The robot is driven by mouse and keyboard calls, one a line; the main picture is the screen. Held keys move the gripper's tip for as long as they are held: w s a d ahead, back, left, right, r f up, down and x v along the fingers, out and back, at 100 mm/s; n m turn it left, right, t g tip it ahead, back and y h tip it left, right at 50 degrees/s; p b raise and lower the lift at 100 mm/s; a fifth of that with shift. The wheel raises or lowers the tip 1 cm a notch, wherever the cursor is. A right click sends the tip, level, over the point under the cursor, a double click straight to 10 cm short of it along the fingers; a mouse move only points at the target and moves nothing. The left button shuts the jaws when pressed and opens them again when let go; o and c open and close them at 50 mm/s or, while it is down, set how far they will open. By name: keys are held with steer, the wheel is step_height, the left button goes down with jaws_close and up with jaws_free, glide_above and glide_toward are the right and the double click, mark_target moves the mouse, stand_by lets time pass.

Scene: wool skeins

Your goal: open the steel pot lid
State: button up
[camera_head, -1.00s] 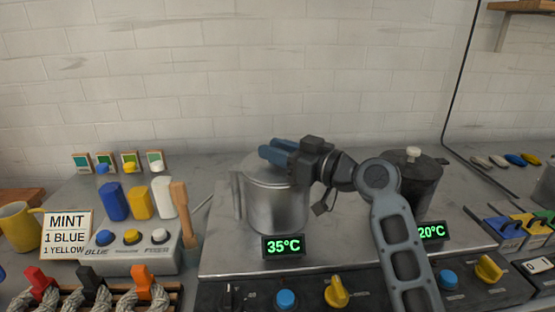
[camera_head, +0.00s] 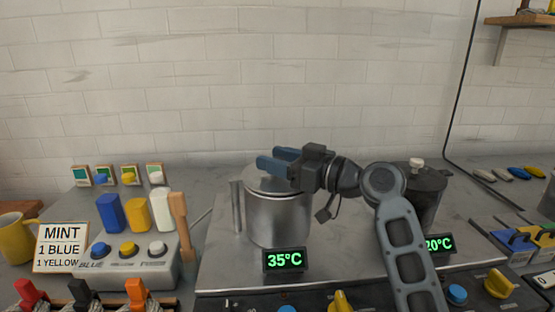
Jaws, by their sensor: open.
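The steel pot (camera_head: 279,219) stands on the hob behind a green 35°C display (camera_head: 285,260). Its lid (camera_head: 262,184) lies on top, and my gripper partly covers it. My gripper (camera_head: 268,158) reaches in from the right with its two blue fingers apart, pointing left at the height of the lid's top. No lid knob shows between or beside the fingers. I cannot tell whether the fingers touch the lid.
A dark pot (camera_head: 426,194) with a pale knob stands to the right, partly behind my arm. A wooden-handled tool (camera_head: 180,225) and a button box with blue, yellow and white bottles (camera_head: 137,213) stand to the left. A mint sign (camera_head: 62,246) stands further left.

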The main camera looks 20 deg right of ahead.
steer(key=b+v, duration=0.1)
steer(key=v, duration=0.6)
steer(key=shift+s+d, duration=0.25)
steer(key=shift+s, duration=0.1)
